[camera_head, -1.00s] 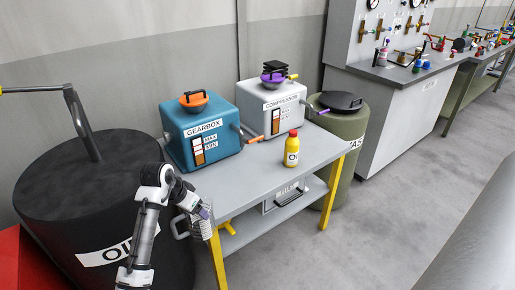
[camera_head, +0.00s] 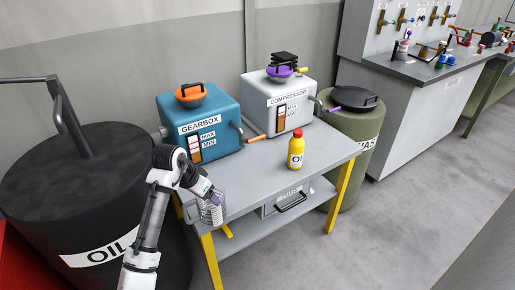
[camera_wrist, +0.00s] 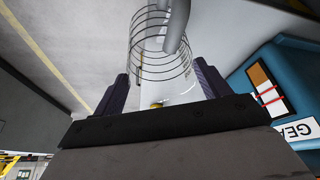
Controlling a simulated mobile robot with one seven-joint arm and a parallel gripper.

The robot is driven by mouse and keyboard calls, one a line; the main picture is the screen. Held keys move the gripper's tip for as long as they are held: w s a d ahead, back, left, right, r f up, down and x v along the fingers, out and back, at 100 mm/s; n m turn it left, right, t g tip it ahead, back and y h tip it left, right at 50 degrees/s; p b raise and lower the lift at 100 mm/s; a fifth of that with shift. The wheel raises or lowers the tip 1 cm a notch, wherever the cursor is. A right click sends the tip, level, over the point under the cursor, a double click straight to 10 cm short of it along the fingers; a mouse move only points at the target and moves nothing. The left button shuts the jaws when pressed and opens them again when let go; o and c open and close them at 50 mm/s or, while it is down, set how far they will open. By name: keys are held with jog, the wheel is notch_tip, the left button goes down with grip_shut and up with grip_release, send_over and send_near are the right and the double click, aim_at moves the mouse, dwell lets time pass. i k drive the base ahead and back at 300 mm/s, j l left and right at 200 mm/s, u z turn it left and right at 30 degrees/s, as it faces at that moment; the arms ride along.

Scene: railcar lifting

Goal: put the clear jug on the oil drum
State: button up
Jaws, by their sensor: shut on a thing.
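The clear jug (camera_head: 211,209) is see-through with dark ring markings and a grey handle. My gripper (camera_head: 207,197) is shut on it and holds it by the left front corner of the grey workbench. In the wrist view the jug (camera_wrist: 163,45) shows between the two dark fingers (camera_wrist: 160,92). I cannot tell whether it touches the bench. The oil drum (camera_head: 100,254) is the large black drum at the left, labelled OIL, with a bent pipe on its top. My arm stands in front of the drum's right side.
The workbench (camera_head: 262,185) carries a blue gearbox box (camera_head: 205,115), a white compressor box (camera_head: 276,95) and a yellow oil bottle (camera_head: 296,150). A green drum (camera_head: 352,130) stands to the right. The drum's top is bare around the bent pipe (camera_head: 70,115).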

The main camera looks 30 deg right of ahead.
aim_at(85, 188)
jog(key=i+l, duration=0.1)
jog(key=l, duration=0.25)
jog(key=i+l, duration=0.15)
jog(key=l, duration=0.15)
jog(key=i+l, duration=0.1)
jog(key=l, duration=0.25)
jog(key=i+l, duration=0.1)
jog(key=l, duration=0.2)
jog(key=z, duration=0.05)
